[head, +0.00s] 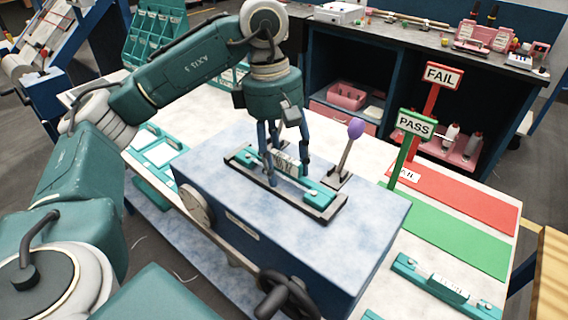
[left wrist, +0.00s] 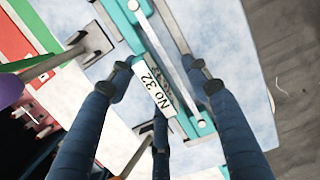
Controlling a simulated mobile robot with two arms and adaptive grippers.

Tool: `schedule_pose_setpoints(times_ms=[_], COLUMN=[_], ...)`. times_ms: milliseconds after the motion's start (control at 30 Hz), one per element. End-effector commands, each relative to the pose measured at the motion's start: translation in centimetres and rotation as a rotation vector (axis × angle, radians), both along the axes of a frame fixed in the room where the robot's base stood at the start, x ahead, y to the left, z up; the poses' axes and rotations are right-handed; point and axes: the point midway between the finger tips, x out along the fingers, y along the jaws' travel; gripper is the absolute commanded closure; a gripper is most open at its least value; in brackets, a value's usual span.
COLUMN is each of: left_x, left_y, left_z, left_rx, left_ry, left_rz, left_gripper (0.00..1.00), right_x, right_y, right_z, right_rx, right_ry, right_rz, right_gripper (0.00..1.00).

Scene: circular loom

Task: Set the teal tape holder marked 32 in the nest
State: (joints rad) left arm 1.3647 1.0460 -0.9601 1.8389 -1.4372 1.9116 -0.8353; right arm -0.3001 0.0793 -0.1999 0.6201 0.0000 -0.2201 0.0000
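The teal tape holder marked 32 (head: 318,195) lies lengthwise in the dark-railed nest (head: 262,180) on top of the blue block. Its white "No 32" label shows clearly in the left wrist view (left wrist: 153,88). My left gripper (head: 285,165) points down over the middle of the holder. In the left wrist view its fingers (left wrist: 160,80) stand apart on both sides of the holder, with gaps visible, so it looks open. The fingers hide part of the holder's middle, and I cannot tell whether it is fully seated. My right gripper is not in view.
A purple-knobbed lever (head: 349,150) stands close right of the nest. Beyond are the PASS sign (head: 416,123), the FAIL sign (head: 443,76), a green mat (head: 445,232) and a red mat (head: 460,195). Another teal holder (head: 445,285) lies at front right. Teal trays (head: 150,140) lie left.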

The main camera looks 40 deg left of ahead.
Motion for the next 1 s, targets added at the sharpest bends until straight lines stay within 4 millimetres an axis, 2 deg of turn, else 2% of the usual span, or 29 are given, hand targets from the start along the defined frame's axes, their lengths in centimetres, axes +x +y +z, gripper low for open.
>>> schedule_pose_setpoints(times_ms=[33,100,667,767,1000], left_x=[-0.1,-0.2,-0.1,0.0,0.0], left_y=[-0.1,-0.1,0.0,0.1,0.8], left_z=[-0.5,-0.5,-0.1,0.9,5.4], left_rx=[0.002,0.002,0.002,0.001,0.001], left_ry=[0.010,0.011,0.008,0.007,0.002], left_rz=[-0.001,-0.002,-0.001,-0.001,0.001], left_gripper=[0.44,0.30,0.30,0.30,0.30], right_x=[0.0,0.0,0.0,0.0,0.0], right_y=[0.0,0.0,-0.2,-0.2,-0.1], right_z=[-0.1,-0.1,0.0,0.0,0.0], right_rx=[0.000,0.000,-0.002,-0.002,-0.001], right_ry=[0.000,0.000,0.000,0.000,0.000], right_rz=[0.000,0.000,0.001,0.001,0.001], right_gripper=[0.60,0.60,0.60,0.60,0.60])
